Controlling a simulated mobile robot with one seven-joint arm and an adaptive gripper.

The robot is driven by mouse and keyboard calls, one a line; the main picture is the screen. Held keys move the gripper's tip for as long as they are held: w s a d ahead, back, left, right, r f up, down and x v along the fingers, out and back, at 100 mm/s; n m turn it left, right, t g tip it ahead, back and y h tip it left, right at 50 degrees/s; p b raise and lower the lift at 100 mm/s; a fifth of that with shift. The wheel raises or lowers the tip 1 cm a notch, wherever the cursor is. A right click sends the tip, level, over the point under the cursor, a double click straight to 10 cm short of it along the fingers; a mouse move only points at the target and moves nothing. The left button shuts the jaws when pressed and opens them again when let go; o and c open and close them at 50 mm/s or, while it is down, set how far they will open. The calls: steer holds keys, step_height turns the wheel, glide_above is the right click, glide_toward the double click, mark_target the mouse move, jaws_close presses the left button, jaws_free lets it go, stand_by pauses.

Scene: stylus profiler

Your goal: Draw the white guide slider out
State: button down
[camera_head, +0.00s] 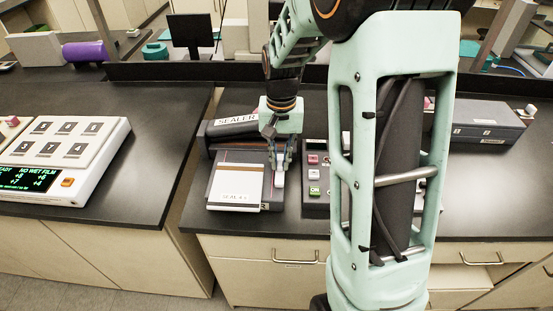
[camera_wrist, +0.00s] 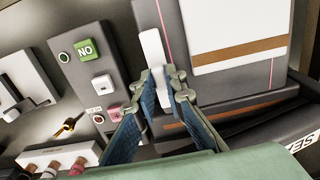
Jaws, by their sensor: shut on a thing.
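The white guide slider (camera_wrist: 152,47) is a narrow upright white piece beside the white-and-brown sheet on the dark sealer. In the wrist view my gripper (camera_wrist: 162,80) has its blue-padded fingers closed around the slider's near end. In the head view my gripper (camera_head: 278,165) points down at the right side of the sealer (camera_head: 214,172), and a small part of the slider (camera_head: 279,180) shows below the fingertips. The part of the slider between the fingers is hidden.
A white-and-brown sheet (camera_head: 236,185) lies on the sealer. Right of it stands a control panel (camera_head: 316,205) with red, white and green buttons, partly hidden by my arm. A keypad unit (camera_head: 112,160) sits on the left bench, across a gap. A grey box (camera_head: 485,125) stands at right.

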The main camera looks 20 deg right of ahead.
mark_target(282, 163)
steer(key=c, duration=2)
jaws_free()
steer(key=shift+d, duration=0.3)
steer(key=shift+o, duration=0.2)
steer(key=shift+a+r, duration=0.1)
steer(key=shift+r, duration=0.05)
steer(key=shift+r, duration=0.3)
step_height(282, 163, up, 11)
